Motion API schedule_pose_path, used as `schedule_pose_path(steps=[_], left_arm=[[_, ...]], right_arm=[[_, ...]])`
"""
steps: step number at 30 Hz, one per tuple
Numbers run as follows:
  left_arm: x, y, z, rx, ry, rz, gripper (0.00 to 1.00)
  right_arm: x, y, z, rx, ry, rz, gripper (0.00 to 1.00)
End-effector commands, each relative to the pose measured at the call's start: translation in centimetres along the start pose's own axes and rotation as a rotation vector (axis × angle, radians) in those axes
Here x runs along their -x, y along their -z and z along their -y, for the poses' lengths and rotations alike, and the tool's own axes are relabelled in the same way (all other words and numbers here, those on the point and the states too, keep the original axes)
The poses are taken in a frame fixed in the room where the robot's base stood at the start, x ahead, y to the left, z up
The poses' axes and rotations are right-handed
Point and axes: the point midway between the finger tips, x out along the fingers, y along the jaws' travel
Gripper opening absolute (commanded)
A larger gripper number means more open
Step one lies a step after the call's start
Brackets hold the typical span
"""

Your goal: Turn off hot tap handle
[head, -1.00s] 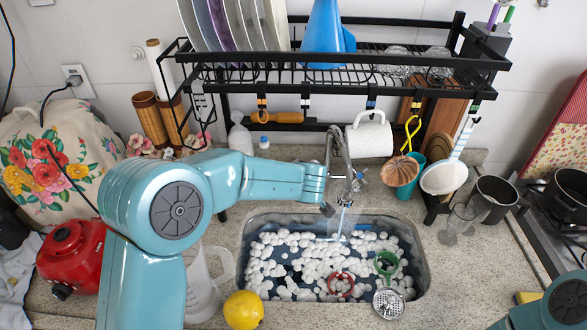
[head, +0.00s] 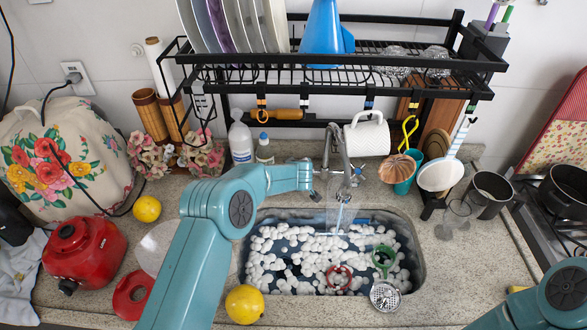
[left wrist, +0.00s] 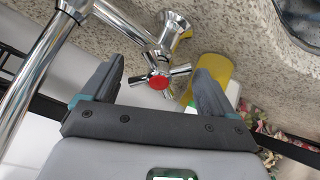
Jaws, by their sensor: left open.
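The hot tap handle (left wrist: 160,81) is a chrome cross with a red cap in the left wrist view. My left gripper (left wrist: 160,75) is open, with one dark finger on each side of the handle. I cannot tell whether either finger touches it. In the head view my left arm reaches to the left side of the chrome faucet (head: 345,152), and its wrist hides most of that side. A stream of water (head: 340,214) falls from the spout into the sink. My right gripper is not in view; part of my right arm shows at lower right.
The sink (head: 419,250) holds many white pieces, a red ring and a green-handled strainer. A black rack (head: 345,90) with plates and hanging tools stands over it. The blue-capped cold handle (head: 357,172) is right of the spout. Bottles (head: 240,142) stand behind my left wrist.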

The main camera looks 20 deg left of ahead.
Motion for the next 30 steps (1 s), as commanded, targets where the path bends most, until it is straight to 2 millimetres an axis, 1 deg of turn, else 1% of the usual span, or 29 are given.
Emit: schedule_pose_path(steps=[3,9,11,12,14,15,16,30], left_arm=[[-0.34,0.07,0.00,0.001,0.001,0.000,0.87],[-0.34,0.03,-0.01,0.001,0.000,0.000,0.87],[-0.33,0.04,-0.01,0.001,0.000,0.000,0.68],[-0.32,0.05,-0.01,0.001,0.000,0.000,0.55],[-0.31,0.05,-0.01,0.001,0.001,0.000,0.35],[-0.31,0.03,0.01,0.001,0.001,0.000,0.22],[-0.32,0.04,0.03,0.001,0.001,0.000,0.17],[-0.27,0.21,0.06,0.002,0.003,-0.003,0.17]], right_arm=[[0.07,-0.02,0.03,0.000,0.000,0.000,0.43],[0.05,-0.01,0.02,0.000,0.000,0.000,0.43],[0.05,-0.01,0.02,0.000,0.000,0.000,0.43],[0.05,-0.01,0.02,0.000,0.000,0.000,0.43],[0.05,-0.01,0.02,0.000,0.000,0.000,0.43],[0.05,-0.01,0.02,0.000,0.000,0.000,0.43],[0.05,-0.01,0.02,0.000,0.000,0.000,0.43],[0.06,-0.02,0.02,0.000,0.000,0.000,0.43]])
